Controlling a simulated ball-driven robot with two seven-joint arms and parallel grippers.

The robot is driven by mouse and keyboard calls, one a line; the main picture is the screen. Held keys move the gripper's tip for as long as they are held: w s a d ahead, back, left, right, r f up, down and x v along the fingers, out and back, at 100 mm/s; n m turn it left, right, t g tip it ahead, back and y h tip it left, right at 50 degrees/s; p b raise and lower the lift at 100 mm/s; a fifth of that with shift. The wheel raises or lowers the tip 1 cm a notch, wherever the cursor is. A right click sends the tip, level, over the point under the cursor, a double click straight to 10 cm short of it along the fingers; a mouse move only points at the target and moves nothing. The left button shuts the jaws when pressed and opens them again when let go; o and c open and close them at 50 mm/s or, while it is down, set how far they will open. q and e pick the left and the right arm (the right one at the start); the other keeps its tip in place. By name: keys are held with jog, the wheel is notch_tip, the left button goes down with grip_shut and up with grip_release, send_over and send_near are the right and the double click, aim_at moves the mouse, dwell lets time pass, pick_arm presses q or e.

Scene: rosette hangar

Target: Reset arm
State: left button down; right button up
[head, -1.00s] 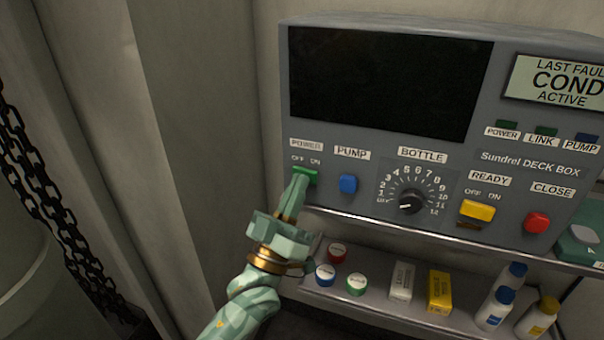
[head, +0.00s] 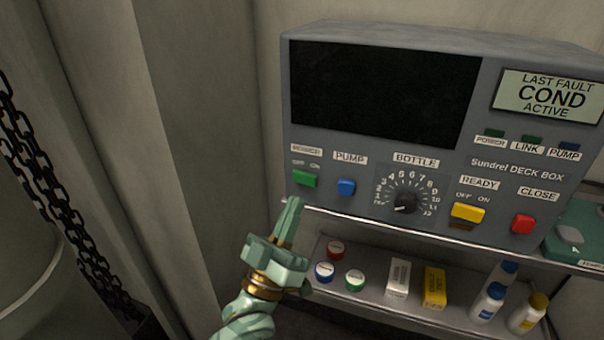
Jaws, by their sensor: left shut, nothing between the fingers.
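My left gripper (head: 291,209) is shut and empty, pale green with a brass ring. Its fingertips point up and sit just below the green POWER switch (head: 305,179), near the lower left edge of the grey Sundrel DECK BOX (head: 330,214). The fingers appear apart from the switch. The box's large screen (head: 385,94) is dark. A small display (head: 547,95) reads LAST FAULT COND ACTIVE. The front also has a blue PUMP button (head: 346,187), a black BOTTLE dial (head: 404,203), a yellow READY switch (head: 468,212) and a red CLOSE button (head: 523,224). My right gripper is not in view.
A shelf (head: 385,311) below the box holds several round caps, a white box (head: 398,277), a yellow box (head: 434,288) and several bottles (head: 488,302). A green case (head: 577,232) stands at the right. A black chain (head: 62,200) hangs at the left.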

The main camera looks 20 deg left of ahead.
pick_arm(q)
jog(key=shift+s, duration=0.3)
